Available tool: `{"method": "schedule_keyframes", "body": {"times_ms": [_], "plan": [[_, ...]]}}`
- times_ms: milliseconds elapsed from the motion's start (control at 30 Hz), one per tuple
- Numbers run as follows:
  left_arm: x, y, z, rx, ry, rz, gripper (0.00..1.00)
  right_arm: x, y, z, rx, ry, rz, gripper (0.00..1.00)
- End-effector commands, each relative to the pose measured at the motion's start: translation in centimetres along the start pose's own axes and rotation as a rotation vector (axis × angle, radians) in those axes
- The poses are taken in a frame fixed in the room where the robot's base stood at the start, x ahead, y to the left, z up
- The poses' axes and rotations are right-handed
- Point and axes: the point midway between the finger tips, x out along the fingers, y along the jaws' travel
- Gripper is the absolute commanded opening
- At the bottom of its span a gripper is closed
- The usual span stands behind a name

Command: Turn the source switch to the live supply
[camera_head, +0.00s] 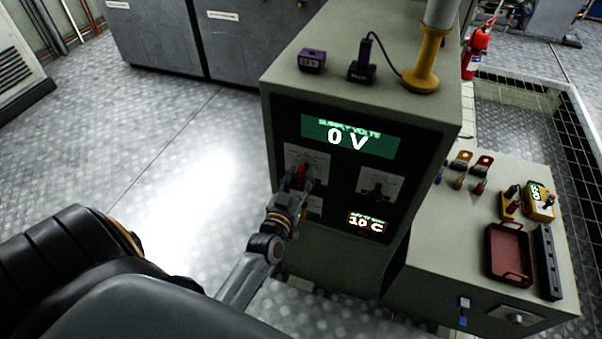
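The grey cabinet's black front panel (342,225) carries a green display (350,137) reading 0 V. A red knob (303,172) sits on a white plate (312,159) at the panel's left. A black rotary switch (377,187) sits on another white plate to its right. The labels are too small to read, so I cannot tell which is the source switch. My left gripper (297,181) is at the red knob, its fingertips beside or around it. Its fingers partly hide the knob, so contact and grip are unclear. My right gripper is not in view.
A small display (367,222) reads 10 C. A purple block (311,60), a black plug (361,71) and a yellow post (427,62) stand on the cabinet top. The lower bench holds a red tray (509,253) and a yellow meter (539,200). The floor at left is clear.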

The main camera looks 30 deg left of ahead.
Motion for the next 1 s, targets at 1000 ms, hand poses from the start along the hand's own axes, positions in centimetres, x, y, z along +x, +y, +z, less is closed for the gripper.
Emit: {"method": "schedule_keyframes", "body": {"times_ms": [1000], "plan": [[0.65,-0.02,-0.02,-0.051,0.000,0.000,0.00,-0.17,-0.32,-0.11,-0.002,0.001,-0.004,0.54]]}}
